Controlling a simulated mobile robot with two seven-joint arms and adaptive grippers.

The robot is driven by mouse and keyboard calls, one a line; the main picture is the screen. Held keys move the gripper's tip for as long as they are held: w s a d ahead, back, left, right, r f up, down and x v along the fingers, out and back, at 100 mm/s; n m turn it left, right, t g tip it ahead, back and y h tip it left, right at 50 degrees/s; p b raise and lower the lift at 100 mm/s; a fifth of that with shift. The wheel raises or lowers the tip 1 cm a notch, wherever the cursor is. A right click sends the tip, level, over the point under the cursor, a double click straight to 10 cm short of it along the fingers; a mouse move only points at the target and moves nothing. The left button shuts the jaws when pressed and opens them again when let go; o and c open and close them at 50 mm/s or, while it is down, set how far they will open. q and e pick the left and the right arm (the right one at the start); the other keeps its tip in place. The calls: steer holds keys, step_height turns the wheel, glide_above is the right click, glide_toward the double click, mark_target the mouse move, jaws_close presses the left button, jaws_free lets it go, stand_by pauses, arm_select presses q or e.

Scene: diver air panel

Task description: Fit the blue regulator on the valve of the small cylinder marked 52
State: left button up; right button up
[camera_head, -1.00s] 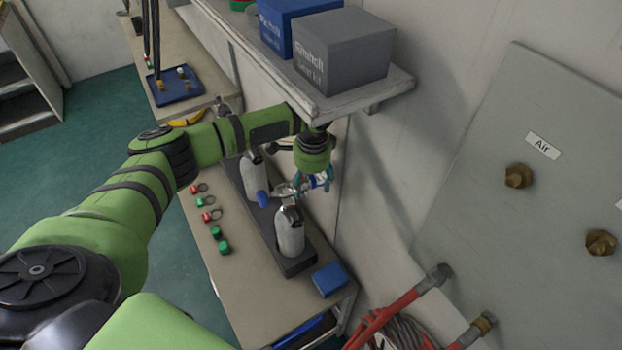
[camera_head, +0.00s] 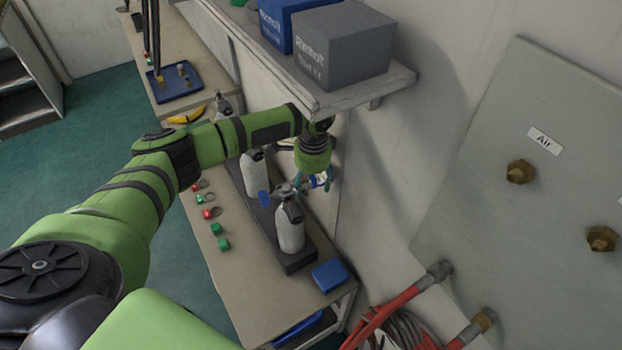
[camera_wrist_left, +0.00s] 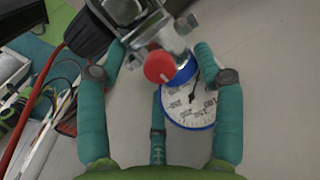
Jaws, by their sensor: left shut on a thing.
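My left gripper (camera_head: 315,181) is shut on the blue regulator (camera_head: 284,191), beside the top of the near grey cylinder (camera_head: 291,235). The cylinder stands upright in a dark rack, and I cannot read a number on it. In the left wrist view the gripper's teal fingers (camera_wrist_left: 157,62) flank the regulator's metal body, with a red knob (camera_wrist_left: 159,67) and a blue-rimmed gauge (camera_wrist_left: 189,106). The regulator is at the height of the cylinder's valve (camera_head: 291,208); I cannot tell whether they touch. My right gripper is out of view.
A second grey cylinder (camera_head: 253,174) stands farther back in the dark rack (camera_head: 299,262). Red and green small parts (camera_head: 209,213) lie left of it on the bench. A blue box (camera_head: 329,276) sits at the bench's near end. A shelf (camera_head: 345,98) with boxes overhangs.

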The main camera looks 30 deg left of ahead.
arm_select(q)
steer(key=shift+r, duration=0.1)
stand_by(0.3)
steer(key=shift+p, duration=0.45)
steer(key=shift+f, duration=0.45)
stand_by(0.4)
steer(key=o, duration=1.8)
